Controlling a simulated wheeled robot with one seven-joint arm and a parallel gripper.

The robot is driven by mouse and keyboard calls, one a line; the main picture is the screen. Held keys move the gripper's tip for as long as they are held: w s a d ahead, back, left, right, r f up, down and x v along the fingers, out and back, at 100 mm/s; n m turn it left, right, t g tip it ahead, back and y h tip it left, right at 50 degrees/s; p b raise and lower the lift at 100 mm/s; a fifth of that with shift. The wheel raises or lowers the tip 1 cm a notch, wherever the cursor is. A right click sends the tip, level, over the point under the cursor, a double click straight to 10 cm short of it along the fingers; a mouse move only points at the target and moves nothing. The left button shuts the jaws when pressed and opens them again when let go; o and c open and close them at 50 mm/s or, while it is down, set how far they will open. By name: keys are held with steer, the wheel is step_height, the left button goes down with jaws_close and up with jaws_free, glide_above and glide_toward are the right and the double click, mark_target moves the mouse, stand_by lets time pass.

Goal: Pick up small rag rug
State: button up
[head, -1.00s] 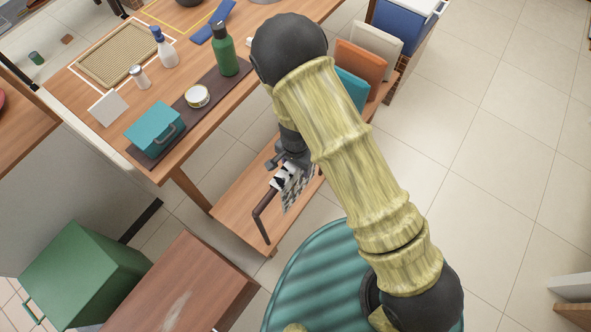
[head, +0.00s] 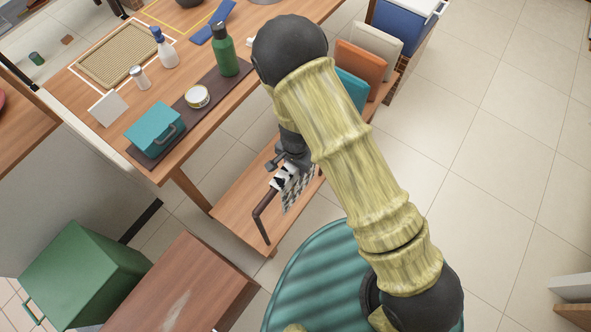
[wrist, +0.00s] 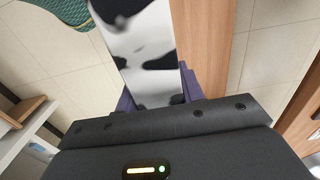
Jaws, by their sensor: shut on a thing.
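The small rag rug (head: 297,190) appears as a flat black-and-white patterned piece hanging at my gripper in the head view. In the wrist view the held piece (wrist: 145,45) is white with black patches and runs up from between the fingers. My gripper (wrist: 155,85) is shut on it, with a purple finger at each side. In the head view my gripper (head: 284,172) is over the low wooden shelf (head: 235,207), partly hidden by my arm. I cannot tell whether the rug's lower end touches the shelf.
A dark brown bent bar (head: 260,220) stands close beside the rug. The wooden table (head: 150,172) above holds a teal box (head: 154,128), a green bottle (head: 227,55) and a tin (head: 197,96). Upright coloured panels (head: 361,65) are behind my arm. Tiled floor is open at right.

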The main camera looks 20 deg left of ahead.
steer(key=shift+r, duration=0.1)
step_height(320, 180, up, 28)
steer(key=shift+p, duration=0.3)
stand_by(0.6)
steer(key=shift+p, duration=0.3)
steer(key=w+d+f+n, duration=0.2)
steer(key=w+d+f, duration=0.85)
steer(key=d, duration=0.35)
steer(key=w+d+f, duration=0.2)
steer(key=d+f, duration=0.2)
steer(key=d, duration=0.4)
steer(key=w+d+f+n, duration=0.1)
steer(key=w+d+f, duration=0.1)
steer(key=d+f, duration=0.2)
steer(key=d, duration=0.3)
steer(key=shift+d+f, duration=0.2)
steer(key=shift+d, duration=0.15)
steer(key=shift+w, duration=0.1)
